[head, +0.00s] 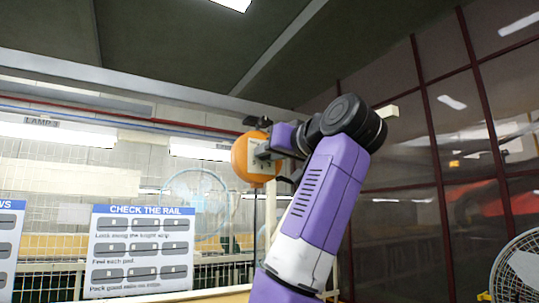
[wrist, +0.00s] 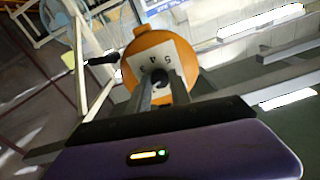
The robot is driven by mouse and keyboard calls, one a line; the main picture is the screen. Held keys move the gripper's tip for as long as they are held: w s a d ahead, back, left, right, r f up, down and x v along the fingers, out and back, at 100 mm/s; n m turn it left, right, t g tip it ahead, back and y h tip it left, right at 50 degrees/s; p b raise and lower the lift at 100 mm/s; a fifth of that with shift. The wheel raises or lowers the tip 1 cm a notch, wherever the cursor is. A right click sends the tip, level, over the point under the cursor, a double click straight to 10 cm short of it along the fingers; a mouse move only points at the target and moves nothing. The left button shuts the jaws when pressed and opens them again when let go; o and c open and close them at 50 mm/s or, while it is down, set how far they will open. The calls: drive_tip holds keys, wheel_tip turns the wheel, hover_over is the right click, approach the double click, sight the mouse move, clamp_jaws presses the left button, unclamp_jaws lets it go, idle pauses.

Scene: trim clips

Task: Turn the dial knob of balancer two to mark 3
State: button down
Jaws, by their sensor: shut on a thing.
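The orange balancer (wrist: 178,50) hangs in front of my gripper in the wrist view; it also shows in the head view (head: 240,160), partly behind my wrist. A pale dial plate (wrist: 155,58) on its face carries dark digits that look like 3, 4 and 5. The dark dial knob (wrist: 159,77) sits at the plate's lower part. My gripper (wrist: 163,82) is shut on the knob, a finger on either side. The fingers hide the plate's lower part. I cannot tell which mark the knob points to. No label shows that this is balancer two.
A pale upright post (wrist: 78,60) stands nearby. In the head view, a sign reading CHECK THE RAIL (head: 140,210) hangs at left, a fan (head: 198,205) stands behind, and another fan (head: 518,270) is at lower right.

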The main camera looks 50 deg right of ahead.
drive_tip(key=m, duration=0.6)
drive_tip(key=m+p, duration=0.1)
drive_tip(key=m, duration=0.6)
drive_tip(key=shift+f+g+h, duration=0.1)
drive_tip(key=shift+g+h, duration=0.2)
drive_tip(key=shift+h, duration=0.1)
drive_tip(key=c, duration=1.2)
unclamp_jaws()
drive_tip(key=shift+o, duration=0.2)
drive_tip(key=shift+s, duration=0.1)
drive_tip(key=b+v, duration=0.3)
drive_tip(key=v, duration=0.4)
drive_tip(key=shift+s, duration=0.3)
drive_tip(key=shift+a, duration=0.15)
